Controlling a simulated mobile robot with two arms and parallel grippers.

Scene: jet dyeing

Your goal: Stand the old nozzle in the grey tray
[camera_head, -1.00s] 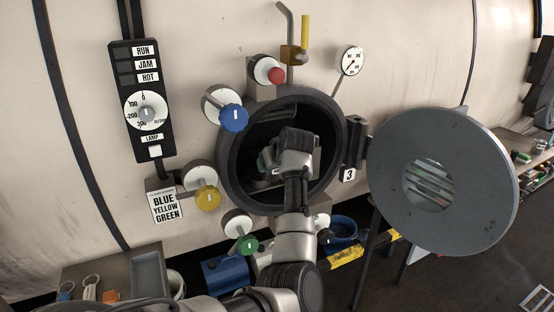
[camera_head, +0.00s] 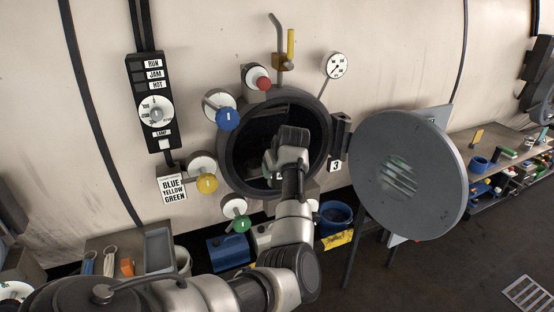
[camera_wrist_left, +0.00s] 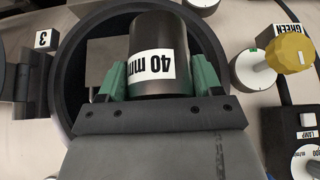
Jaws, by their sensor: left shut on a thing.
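The old nozzle, a dark cylinder with a white "40 mm" label (camera_wrist_left: 163,65), is between the green finger pads of my left gripper (camera_wrist_left: 160,80) in the left wrist view. The gripper is shut on it. In the head view my left gripper (camera_head: 287,150) is in front of or inside the round dark opening (camera_head: 232,160), and its wrist hides the nozzle there. The grey tray (camera_head: 158,250) lies on a bench at the lower left, well apart from the gripper. My right gripper is not in view.
The open round door (camera_head: 405,180) stands right of the opening. Blue (camera_head: 228,119), red (camera_head: 263,84), yellow (camera_head: 207,183) and green (camera_head: 241,223) knobs surround the opening. A blue container (camera_head: 228,252) sits below. Hooked tools (camera_head: 108,260) and an orange item (camera_head: 127,267) lie left of the tray.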

